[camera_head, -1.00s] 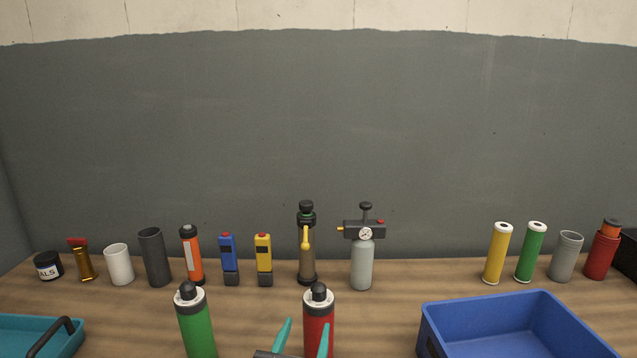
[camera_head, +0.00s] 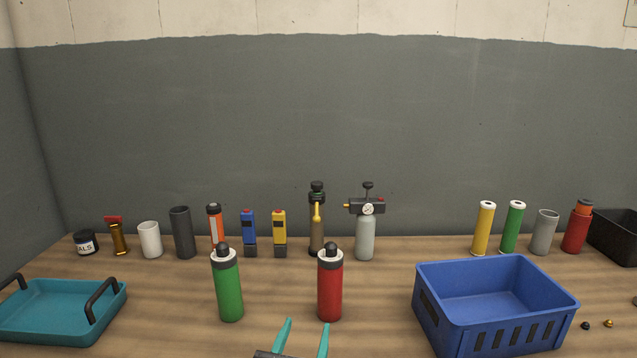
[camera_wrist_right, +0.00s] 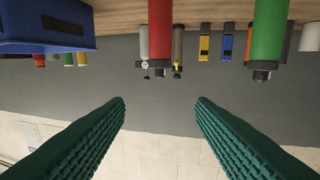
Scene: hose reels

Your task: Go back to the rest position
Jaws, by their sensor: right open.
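My right gripper (camera_head: 302,340) shows at the bottom centre of the head view, its two teal fingers apart with nothing between them. It is in front of the red bottle (camera_head: 330,287), which stands upright on the wooden table (camera_head: 180,290), with the green bottle (camera_head: 228,287) to its left. In the right wrist view the fingers (camera_wrist_right: 160,110) are spread and empty. The red bottle (camera_wrist_right: 160,25) and the green bottle (camera_wrist_right: 268,35) appear upside down beyond them. My left gripper is not visible.
A blue crate (camera_head: 495,272) stands at the right and a teal tray (camera_head: 60,317) at the left. A back row includes a grey gauge cylinder (camera_head: 366,235), yellow tube (camera_head: 484,228) and white cup (camera_head: 150,240). A black bin (camera_head: 617,240) is at the far right. The grey wall stands behind.

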